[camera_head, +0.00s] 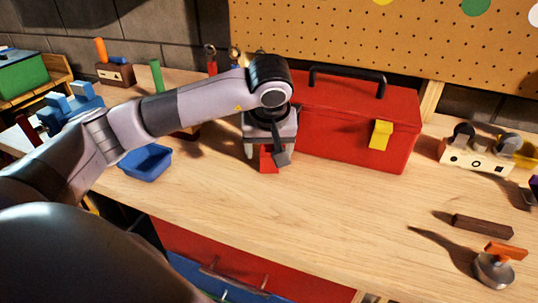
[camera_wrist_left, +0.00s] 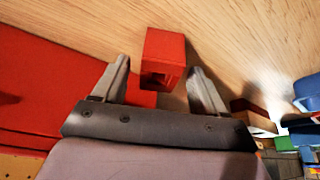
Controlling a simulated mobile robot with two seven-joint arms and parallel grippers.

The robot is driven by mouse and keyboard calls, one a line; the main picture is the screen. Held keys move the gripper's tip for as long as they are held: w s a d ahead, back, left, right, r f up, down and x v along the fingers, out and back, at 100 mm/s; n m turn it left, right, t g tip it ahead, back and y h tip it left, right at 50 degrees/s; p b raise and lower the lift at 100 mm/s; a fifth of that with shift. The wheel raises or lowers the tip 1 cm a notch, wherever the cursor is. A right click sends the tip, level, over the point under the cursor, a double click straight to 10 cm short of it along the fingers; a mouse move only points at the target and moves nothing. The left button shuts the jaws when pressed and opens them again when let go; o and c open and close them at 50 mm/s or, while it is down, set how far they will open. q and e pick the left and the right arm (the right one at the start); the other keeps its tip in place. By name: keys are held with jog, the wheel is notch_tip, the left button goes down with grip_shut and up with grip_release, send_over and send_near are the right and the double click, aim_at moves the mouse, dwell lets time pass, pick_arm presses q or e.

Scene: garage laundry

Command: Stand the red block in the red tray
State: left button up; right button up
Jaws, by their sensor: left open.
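The red block (camera_head: 268,161) is on the workbench in front of the red toolbox, partly hidden by my left gripper (camera_head: 265,155). In the left wrist view the red block (camera_wrist_left: 165,48) shows a dark square recess on its near face. The open fingers of my left gripper (camera_wrist_left: 158,68) stand on either side of its near end, with gaps visible. Another red patch (camera_wrist_left: 141,98) shows between the fingers; I cannot tell whether it belongs to the block. A dark red piece (camera_head: 187,133) shows under my left arm; I cannot tell whether it is the red tray. My right gripper is not in view.
The red toolbox (camera_head: 345,125) stands close right of and behind my gripper. A blue tray (camera_head: 145,162) lies to the left. A dark brown bar (camera_head: 482,227) and a round metal tool with an orange handle (camera_head: 494,268) lie at right. The bench's front middle is clear.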

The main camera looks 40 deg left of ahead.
pick_arm(q)
jog(key=shift+w+a+f, duration=0.15)
jog(key=shift+w+f, duration=0.05)
jog(key=shift+f, duration=0.45)
jog(key=c, duration=1.1)
jog(key=shift+c, duration=0.2)
jog(key=shift+r, duration=0.15)
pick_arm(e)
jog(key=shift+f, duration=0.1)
pick_arm(q)
jog(key=shift+s+r, duration=0.15)
jog(key=shift+r, duration=0.4)
notch_tip(320, 180, up, 6)
jog(key=s+d+b, duration=0.2)
jog(key=s+b, duration=0.1)
jog(key=s, duration=0.6)
jog(key=s+d+b, duration=0.2)
jog(key=s+b, duration=0.1)
jog(key=s, duration=0.7)
jog(key=shift+d+f+b, duration=0.25)
jog(key=shift+d+b, duration=0.1)
jog(key=shift+b, duration=0.05)
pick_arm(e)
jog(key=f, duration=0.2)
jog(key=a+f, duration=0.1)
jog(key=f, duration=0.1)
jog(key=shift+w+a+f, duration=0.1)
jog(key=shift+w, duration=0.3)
